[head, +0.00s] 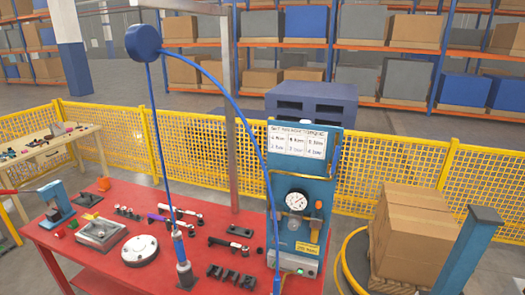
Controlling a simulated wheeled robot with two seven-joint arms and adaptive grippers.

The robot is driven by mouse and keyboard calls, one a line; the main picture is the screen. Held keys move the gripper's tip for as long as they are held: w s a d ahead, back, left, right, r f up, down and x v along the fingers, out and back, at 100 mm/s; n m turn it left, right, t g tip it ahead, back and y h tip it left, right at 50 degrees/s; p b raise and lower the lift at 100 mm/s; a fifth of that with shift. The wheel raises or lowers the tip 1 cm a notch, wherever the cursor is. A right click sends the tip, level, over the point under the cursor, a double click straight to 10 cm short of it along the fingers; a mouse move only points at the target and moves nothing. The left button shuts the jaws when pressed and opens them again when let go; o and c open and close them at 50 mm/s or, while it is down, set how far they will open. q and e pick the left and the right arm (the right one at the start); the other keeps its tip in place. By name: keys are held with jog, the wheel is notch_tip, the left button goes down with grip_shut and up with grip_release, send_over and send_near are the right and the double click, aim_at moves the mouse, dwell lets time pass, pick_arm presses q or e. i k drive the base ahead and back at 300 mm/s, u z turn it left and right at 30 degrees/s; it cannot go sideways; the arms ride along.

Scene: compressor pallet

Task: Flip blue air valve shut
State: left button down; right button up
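A teal-blue panel (283,215) stands upright at the right end of the red table (130,205). It carries a round white gauge (297,201), small fittings beside and below the gauge (317,222), and a white sign (297,139) at the top. I cannot clearly make out a blue valve or its handle position at this size. A blue hose (243,118) runs from a blue reel (143,42) down in front of the panel's left side. Neither of my grippers shows in the head view.
A tool (181,248) hangs on a second blue line over the table. Small parts, a metal tray (101,233) and a white disc (140,250) lie there. Cartons (413,235) and a teal post (472,250) stand right. Yellow mesh fence (205,140) runs behind.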

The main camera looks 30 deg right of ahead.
aim_at(332, 172)
jog(key=z, duration=1.95)
jog(key=i, duration=1.1)
jog(key=u, duration=0.6)
